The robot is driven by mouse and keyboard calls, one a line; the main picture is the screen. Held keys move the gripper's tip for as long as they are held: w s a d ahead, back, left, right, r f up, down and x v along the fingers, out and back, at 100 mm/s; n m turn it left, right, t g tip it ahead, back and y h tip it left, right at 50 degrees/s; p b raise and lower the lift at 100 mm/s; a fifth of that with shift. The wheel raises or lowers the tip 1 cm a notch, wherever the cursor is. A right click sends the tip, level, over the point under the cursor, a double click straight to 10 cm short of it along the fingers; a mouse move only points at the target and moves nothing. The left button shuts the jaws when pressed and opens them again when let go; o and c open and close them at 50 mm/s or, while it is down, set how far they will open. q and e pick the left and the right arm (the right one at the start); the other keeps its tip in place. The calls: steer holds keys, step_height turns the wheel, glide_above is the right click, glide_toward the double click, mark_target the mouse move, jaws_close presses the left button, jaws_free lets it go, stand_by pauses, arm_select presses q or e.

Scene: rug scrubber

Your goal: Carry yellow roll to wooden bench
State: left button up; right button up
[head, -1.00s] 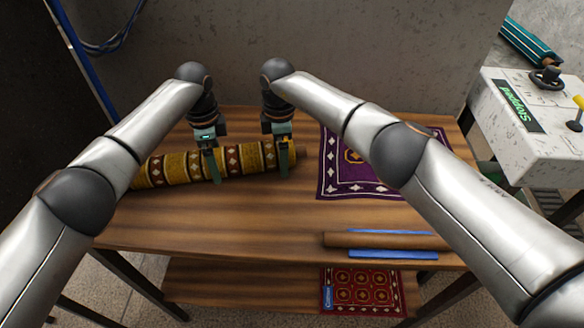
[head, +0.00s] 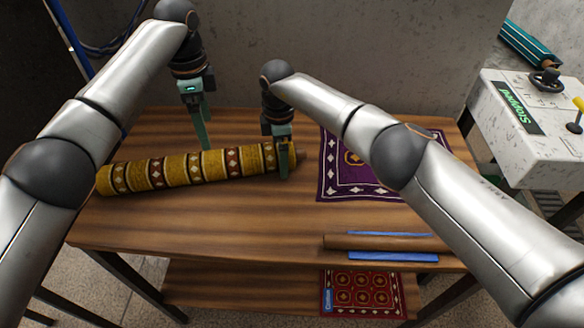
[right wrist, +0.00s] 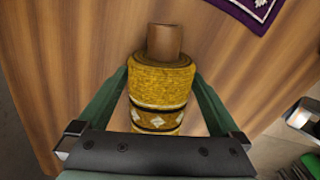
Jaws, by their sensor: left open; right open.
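The yellow roll (head: 190,168), patterned with dark bands and white diamonds, lies on the wooden bench (head: 230,222) toward its back left. Its brown core end also shows in the right wrist view (right wrist: 164,42). My left gripper (head: 204,138) is open and empty, raised above and behind the roll's middle. My right gripper (head: 284,165) is at the roll's right end. In the right wrist view its open fingers (right wrist: 162,108) stand on either side of the roll, with gaps visible.
A purple patterned rug (head: 335,178) lies on the bench's right, partly behind my right arm. A brown tube (head: 380,241) and blue strips lie near the front edge. A red rug (head: 360,290) is on the lower shelf. A white control box (head: 540,125) stands at right.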

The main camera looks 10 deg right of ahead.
step_height(320, 180, up, 12)
stand_by(0.5)
stand_by(0.4)
